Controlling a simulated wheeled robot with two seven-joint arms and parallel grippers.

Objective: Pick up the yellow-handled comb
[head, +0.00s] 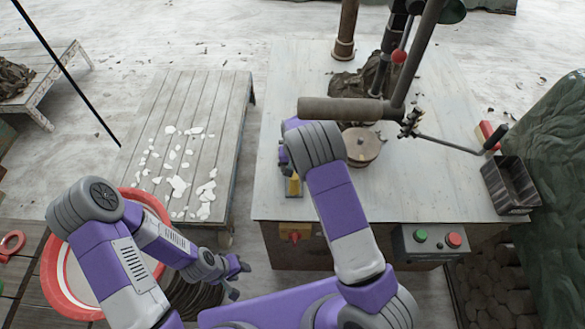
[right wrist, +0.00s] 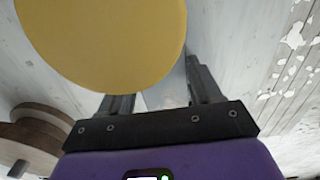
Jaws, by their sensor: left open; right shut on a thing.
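The yellow-handled comb (head: 293,186) is at the left part of the pale worktop, and its yellow part shows just below my right gripper (head: 284,158). In the right wrist view a large yellow rounded part (right wrist: 105,40) fills the upper left, close to the camera and partly in front of the fingers. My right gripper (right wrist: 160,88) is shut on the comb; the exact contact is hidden. I cannot tell whether the comb touches the worktop. My left gripper (head: 238,277) is open and empty, low beside the slatted table.
The worktop (head: 420,185) carries a round wooden disc (head: 361,147), a lever machine (head: 350,110) and a dark metal box (head: 507,184). White trimmings (head: 178,185) lie scattered on the slatted table (head: 205,95). A red-rimmed basin (head: 52,275) stands at left.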

